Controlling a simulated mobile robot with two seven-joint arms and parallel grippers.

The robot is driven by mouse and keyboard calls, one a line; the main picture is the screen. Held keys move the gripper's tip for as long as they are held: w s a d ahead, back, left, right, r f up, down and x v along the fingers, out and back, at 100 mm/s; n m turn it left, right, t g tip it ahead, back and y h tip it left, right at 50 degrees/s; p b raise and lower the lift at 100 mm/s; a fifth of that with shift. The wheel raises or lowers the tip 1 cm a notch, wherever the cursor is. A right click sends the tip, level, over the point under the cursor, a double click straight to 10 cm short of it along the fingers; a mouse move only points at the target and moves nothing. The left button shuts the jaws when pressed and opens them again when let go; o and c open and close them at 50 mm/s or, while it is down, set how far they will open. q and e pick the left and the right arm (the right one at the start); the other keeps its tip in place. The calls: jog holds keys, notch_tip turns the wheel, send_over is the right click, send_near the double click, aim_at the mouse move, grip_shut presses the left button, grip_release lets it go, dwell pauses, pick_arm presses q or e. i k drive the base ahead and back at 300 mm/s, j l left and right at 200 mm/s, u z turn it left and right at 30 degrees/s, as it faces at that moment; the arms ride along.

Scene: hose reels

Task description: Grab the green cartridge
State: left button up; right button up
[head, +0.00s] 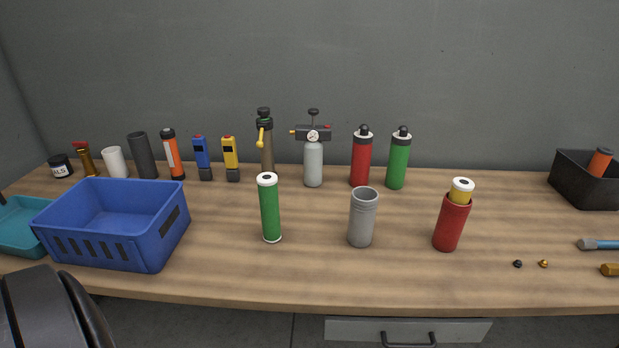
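The green cartridge (269,212) stands upright on the wooden table (320,285), left of the middle. It has a white cap with a dark centre and a pale rim at its base. Right of it stands an open grey cylinder (361,220). Farther right is a red cylinder (451,225) with a yellow, white-capped cartridge (461,191) sticking out of its top. Neither of my grippers can be seen. A dark rounded part, apparently of my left arm, shows at the lower left, well apart from the green cartridge.
A blue crate (105,250) stands at the left, beside a teal tray (15,235). Along the back stand a red bottle (361,160), a green bottle (398,163), a gauge device (313,165) and several tools. A black bin (575,193) is far right. The table's front strip is clear.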

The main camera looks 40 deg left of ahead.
aim_at(268, 188)
jog(key=u, duration=1.55)
